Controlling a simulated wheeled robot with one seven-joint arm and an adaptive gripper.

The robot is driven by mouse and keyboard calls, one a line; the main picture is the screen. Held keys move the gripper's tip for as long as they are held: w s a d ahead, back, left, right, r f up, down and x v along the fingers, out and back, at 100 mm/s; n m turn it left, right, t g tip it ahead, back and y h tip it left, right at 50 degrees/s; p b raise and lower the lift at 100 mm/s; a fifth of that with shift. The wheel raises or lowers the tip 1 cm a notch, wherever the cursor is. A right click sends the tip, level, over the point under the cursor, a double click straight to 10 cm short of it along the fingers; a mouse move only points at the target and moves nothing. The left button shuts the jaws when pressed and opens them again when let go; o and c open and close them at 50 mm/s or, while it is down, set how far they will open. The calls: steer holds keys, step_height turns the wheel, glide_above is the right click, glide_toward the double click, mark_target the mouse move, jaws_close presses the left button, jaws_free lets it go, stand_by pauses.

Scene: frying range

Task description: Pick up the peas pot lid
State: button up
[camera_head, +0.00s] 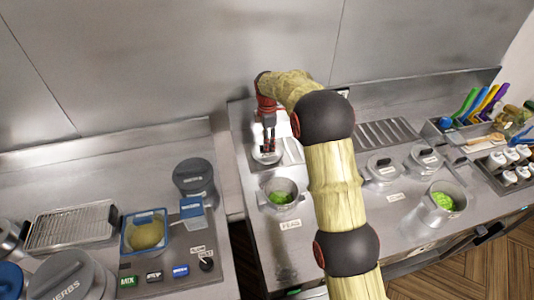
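A round, shiny metal lid (260,158) lies on the steel counter, just behind the open peas pot. The peas pot (281,206) stands uncovered with green contents in it, above a label reading PEAS. My gripper (268,149) points down from above, with its dark fingertips right over the middle of the lid. The fingers hide the lid's knob. The view is too small to show whether they touch it or close around it.
Two lidded pots (383,168) and (425,158) and an open pot of greens (440,203) stand to the right. A ribbed drain plate (385,133) lies behind them. A dark lidded container (194,178) stands to the left, across a raised counter edge (226,165).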

steer(key=shift+f, duration=0.25)
steer(key=shift+c, duration=1.1)
jaws_close()
